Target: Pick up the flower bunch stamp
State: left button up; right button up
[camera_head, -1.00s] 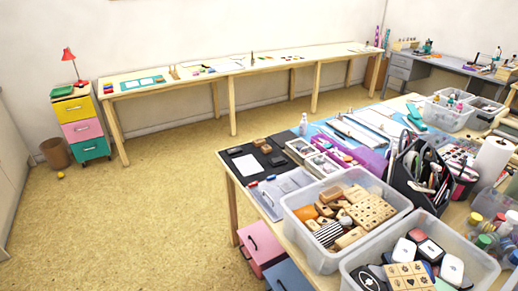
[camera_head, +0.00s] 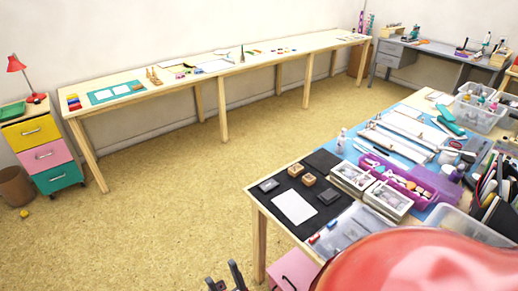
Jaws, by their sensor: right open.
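Two small wooden stamps, one at the back (camera_head: 295,170) and one in front (camera_head: 309,180), stand on the black mat (camera_head: 322,160) on the worktable. Their printed faces are too small to tell which is the flower bunch stamp. My right gripper (camera_head: 228,276) shows at the bottom edge, dark, open and empty. It is in front of the table's left side, well short of the mat and apart from both stamps. My left gripper is not in view.
Two dark inkpads (camera_head: 268,185) (camera_head: 327,196) and a white sheet (camera_head: 293,208) share the mat. Photo-topped boxes (camera_head: 353,178) and a purple tray (camera_head: 400,178) stand to the right. My red arm covers the bottom right.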

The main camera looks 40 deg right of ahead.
aim_at(309, 180)
jog(key=i+j+z, duration=0.2)
jog(key=i, duration=0.3)
jog(key=i+z, duration=0.2)
jog(key=i, duration=0.3)
